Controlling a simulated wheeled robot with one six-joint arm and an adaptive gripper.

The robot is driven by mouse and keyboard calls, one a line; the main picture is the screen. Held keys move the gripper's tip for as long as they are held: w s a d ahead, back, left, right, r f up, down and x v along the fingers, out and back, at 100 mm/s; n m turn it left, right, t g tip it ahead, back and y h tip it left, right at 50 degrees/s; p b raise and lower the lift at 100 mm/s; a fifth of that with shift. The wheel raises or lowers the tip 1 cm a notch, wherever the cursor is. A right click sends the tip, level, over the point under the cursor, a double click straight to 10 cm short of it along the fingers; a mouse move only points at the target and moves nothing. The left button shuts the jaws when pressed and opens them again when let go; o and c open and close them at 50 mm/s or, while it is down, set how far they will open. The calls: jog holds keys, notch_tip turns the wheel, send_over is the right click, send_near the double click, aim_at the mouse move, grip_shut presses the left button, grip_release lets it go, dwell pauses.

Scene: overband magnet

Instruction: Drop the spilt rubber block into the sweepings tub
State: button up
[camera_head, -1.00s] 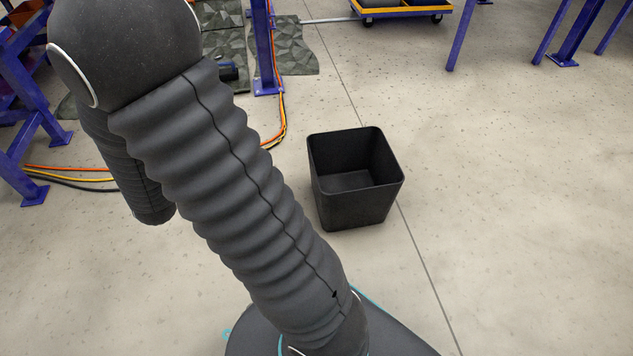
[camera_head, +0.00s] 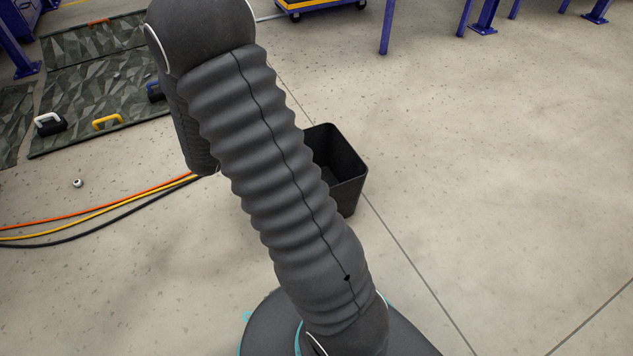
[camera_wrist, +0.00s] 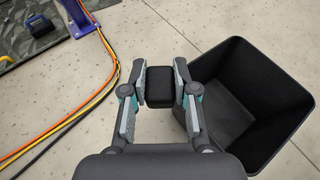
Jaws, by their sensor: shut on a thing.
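My gripper (camera_wrist: 160,88) is shut on a small black rubber block (camera_wrist: 160,87) in the wrist view, with a finger on each side of it. The black, open-topped sweepings tub (camera_wrist: 233,92) stands just right of the gripper in the wrist view, and the block appears left of its rim. The part of the tub's inside that shows looks empty. In the head view the tub (camera_head: 348,172) stands upright on the floor, its left part hidden behind my arm. My gripper and the block do not show in the head view.
Orange, yellow and black cables (camera_head: 110,213) run over the floor at left. A patterned mat (camera_head: 100,75) with a yellow handle (camera_head: 107,121) and a white-handled item (camera_head: 49,123) lies at upper left. A small ball (camera_head: 77,183) lies near the cables. Floor at right is clear.

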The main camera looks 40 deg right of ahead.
jog(key=s+d+f+m+g+h, duration=0.1)
jog(key=s+d+f+m+g, duration=0.45)
jog(key=d, duration=0.35)
jog(key=s+d+f+m+g+h, duration=0.2)
jog(key=s+d+f+m+g, duration=0.2)
jog(key=s+d+m+g, duration=0.4)
notch_tip(320, 180, down, 6)
jog(key=w+n+b, duration=0.2)
jog(key=shift+d+r+t+b, duration=0.15)
jog(key=shift+d+t+b, duration=0.15)
jog(key=shift+d+t, duration=0.1)
jog(key=o, duration=0.8)
jog(key=shift+o, duration=0.2)
jog(key=shift+a, duration=0.1)
jog(key=v, duration=1.1)
jog(key=shift+w+a+r, duration=0.2)
jog(key=shift+a+r, duration=0.05)
jog(key=shift+a, duration=0.05)
